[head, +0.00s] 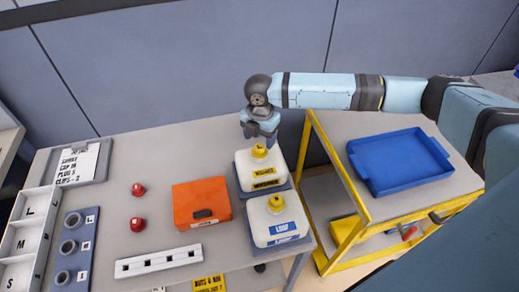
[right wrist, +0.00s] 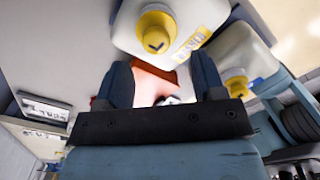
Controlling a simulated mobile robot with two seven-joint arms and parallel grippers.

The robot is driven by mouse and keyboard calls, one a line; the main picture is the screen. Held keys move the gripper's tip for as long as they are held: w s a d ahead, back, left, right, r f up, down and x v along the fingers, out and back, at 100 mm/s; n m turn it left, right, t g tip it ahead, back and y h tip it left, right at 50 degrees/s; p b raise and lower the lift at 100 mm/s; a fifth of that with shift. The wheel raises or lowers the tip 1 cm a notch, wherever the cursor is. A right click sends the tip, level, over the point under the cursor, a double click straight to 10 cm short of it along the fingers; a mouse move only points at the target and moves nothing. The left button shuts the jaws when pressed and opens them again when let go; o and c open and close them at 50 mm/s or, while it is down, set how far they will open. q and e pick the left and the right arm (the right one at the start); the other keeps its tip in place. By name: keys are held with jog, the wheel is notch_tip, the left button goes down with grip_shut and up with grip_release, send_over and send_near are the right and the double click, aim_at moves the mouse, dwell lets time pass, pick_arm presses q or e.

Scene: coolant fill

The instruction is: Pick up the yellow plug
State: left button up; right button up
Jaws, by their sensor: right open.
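Two white containers with yellow plugs on top stand at the table's right end. The yellow plug (head: 259,151) of the back container (head: 246,172) sits upright above a yellow label. The yellow plug (head: 276,202) of the front container (head: 262,226) is above a blue label. My right gripper (head: 262,137) is just above and behind the back plug, open and pointing down. In the right wrist view the open fingers (right wrist: 163,85) have nothing between them; the back plug (right wrist: 157,28) lies beyond them, and the front plug (right wrist: 237,85) is to the right. My left gripper is not in view.
An orange box (head: 201,202) lies left of the containers, with two small red pieces (head: 138,189) and a white strip with holes (head: 159,261) nearby. A blue-grey socket block (head: 75,246) and compartment tray stand at left. A yellow cart at right bears a blue tray (head: 400,186).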

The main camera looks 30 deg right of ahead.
aim_at(260, 146)
jog(key=f, duration=0.3)
jog(key=f+p, duration=0.1)
jog(key=f, duration=0.1)
jog(key=shift+w+d+f, duration=0.1)
jog(key=shift+w, duration=0.15)
jog(key=shift+c, duration=0.4)
jog(key=c, duration=0.9)
